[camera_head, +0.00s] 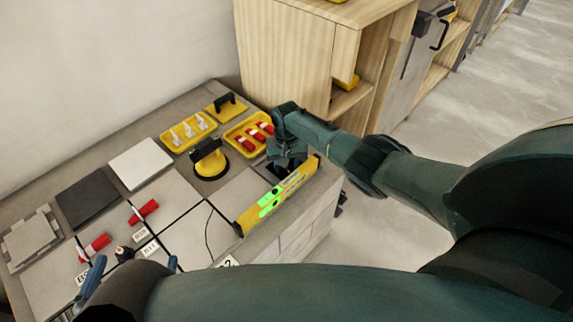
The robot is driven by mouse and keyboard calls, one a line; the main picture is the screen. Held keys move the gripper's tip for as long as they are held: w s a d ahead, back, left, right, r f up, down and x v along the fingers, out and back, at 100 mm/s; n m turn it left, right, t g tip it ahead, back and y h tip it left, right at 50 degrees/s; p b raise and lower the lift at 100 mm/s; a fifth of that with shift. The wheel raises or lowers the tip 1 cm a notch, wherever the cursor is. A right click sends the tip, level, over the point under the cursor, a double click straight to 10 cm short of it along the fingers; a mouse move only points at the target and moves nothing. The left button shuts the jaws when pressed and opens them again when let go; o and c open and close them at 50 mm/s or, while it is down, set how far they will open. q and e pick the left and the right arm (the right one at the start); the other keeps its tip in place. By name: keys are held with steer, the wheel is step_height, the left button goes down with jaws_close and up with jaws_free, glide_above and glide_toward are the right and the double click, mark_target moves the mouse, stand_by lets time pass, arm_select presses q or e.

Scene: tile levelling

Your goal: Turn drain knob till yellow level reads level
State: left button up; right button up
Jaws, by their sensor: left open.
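The yellow level (247,217) lies along the right edge of the tiled worktop, with bright green patches showing on its face. I cannot read its bubble. My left gripper (133,266) is open at the lower left, its blue fingers apart. A small dark knob (123,253) with a light and orange top shows between and just beyond those fingers; I cannot tell whether it is the drain knob or whether they touch it. My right gripper (287,165) points down at the worktop beside the far end of the level. Its fingertips are too dark to make out.
Yellow trays (188,132) with white and red pieces stand at the back, near a black-handled yellow suction cup (209,162). Red-handled tools (145,211), white labels and loose tiles (88,197) lie on the worktop. A wooden cabinet (285,55) stands behind.

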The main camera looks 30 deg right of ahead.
step_height(320, 180, up, 4)
steer(key=p, duration=0.2)
steer(key=shift+p, duration=0.35)
arm_select(q)
step_height(320, 180, up, 5)
steer(key=s+a+n+g+y+p, duration=0.1)
steer(key=s+a+n+p, duration=0.1)
steer(key=p, duration=0.2)
steer(key=shift+r+n, duration=0.2)
steer(key=shift+n, duration=0.1)
arm_select(e)
step_height(320, 180, up, 9)
arm_select(q)
steer(key=shift+a, duration=0.1)
arm_select(e)
steer(key=shift+r, duration=0.1)
